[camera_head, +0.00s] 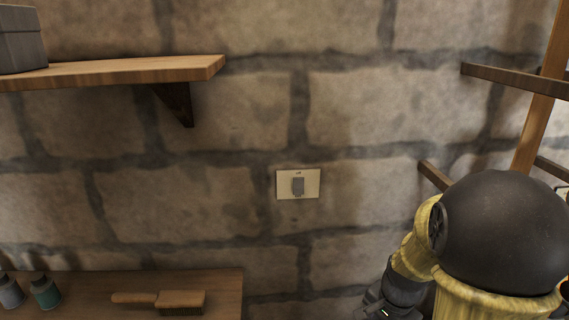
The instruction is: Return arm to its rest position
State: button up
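My arm (500,235) shows at the lower right as a dark round joint housing with yellow link covers. It stands in front of the stone wall. A dark lower part of the arm (400,295) runs down to the bottom edge of the picture. My gripper's fingers do not show, so I see neither its opening nor anything it may hold.
A wooden shelf (120,71) with a grey box (20,40) is at upper left. A wall switch (298,184) is mid-picture. A bench (222,290) at lower left holds a brush (180,299) and small bottles (44,290). A wooden rack (535,125) stands right, near my arm.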

jog(key=s+a+r+n+t, duration=0.1)
jog(key=s+a+r+n, duration=0.2)
jog(key=n, duration=0.7)
jog(key=s+a, duration=0.2)
jog(key=a, duration=0.1)
jog(key=shift+s+a+r+n+p, duration=0.25)
jog(key=shift+s+r+n+p, duration=0.05)
jog(key=shift+s+n+p, duration=0.1)
jog(key=shift+c, duration=0.2)
jog(key=c, duration=0.3)
jog(key=shift+w, duration=0.15)
jog(key=shift+c, duration=0.7)
